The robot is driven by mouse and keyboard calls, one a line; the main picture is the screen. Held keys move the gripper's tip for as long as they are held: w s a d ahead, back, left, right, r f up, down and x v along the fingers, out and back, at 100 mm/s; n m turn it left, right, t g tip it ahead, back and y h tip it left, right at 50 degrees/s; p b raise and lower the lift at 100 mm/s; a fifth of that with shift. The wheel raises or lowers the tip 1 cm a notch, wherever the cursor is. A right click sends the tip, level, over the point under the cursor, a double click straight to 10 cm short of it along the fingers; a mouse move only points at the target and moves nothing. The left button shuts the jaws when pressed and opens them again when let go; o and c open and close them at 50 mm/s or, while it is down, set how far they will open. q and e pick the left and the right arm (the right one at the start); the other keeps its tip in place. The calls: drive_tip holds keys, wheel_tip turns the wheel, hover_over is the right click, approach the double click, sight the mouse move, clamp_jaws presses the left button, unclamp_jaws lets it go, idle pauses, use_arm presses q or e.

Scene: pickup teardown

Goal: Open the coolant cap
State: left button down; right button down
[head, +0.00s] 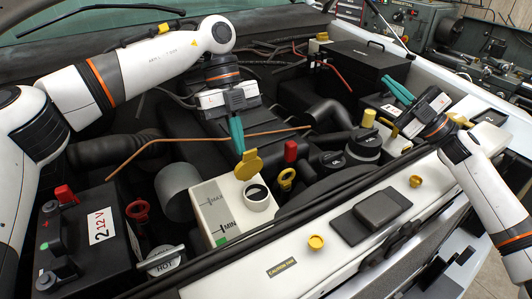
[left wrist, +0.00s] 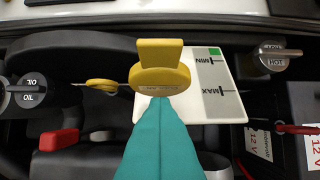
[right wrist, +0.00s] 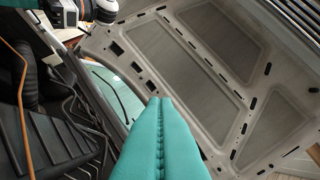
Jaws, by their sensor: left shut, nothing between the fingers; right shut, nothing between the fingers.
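The yellow coolant cap (head: 248,164) stands tilted up beside the neck (head: 257,197) of the white coolant tank (head: 208,203), which carries MAX and MIN marks. The neck's dark opening is uncovered in the head view. My left gripper (head: 239,150) is shut and empty, its teal fingertips right at the cap; I cannot tell if they touch. In the left wrist view the cap (left wrist: 160,78) lies just beyond the fingertips (left wrist: 160,100) and hides the neck. My right gripper (head: 388,80) is shut and empty, raised over the right side of the bay, pointing up-left.
A grey HOT cap (head: 164,262) and a 12 V battery (head: 85,245) are left of the tank. A yellow dipstick ring (head: 287,178), a red handle (head: 291,151) and the oil cap (head: 333,160) are to its right. A copper-coloured rod (head: 180,138) crosses behind it.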

drive_tip(key=s+a+f+n+g+y, duration=0.1)
drive_tip(key=s+a+f+n+g, duration=0.1)
drive_tip(key=s+a+n+g, duration=0.65)
drive_tip(key=n+g+h, duration=0.4)
drive_tip(key=n+g, duration=0.5)
drive_tip(key=g, duration=0.2)
approach(249, 165)
drive_tip(key=shift+t, duration=0.25)
drive_tip(key=s+d, duration=0.1)
drive_tip(key=s+d+r, duration=0.1)
drive_tip(key=d, duration=0.1)
drive_tip(key=s+d+r, duration=0.1)
drive_tip(key=d, duration=0.1)
drive_tip(key=shift+s+d+r, duration=0.1)
drive_tip(key=shift+d, duration=0.05)
drive_tip(key=shift+s+a, duration=0.2)
drive_tip(key=shift+a, duration=0.1)
drive_tip(key=a, duration=1)
drive_tip(key=shift+s+a+r, duration=0.15)
drive_tip(key=shift+s+r, duration=0.2)
drive_tip(key=shift+s, duration=0.05)
drive_tip(key=shift+w+a, duration=0.3)
drive_tip(key=shift+w, duration=0.3)
drive_tip(key=shift+s, duration=0.1)
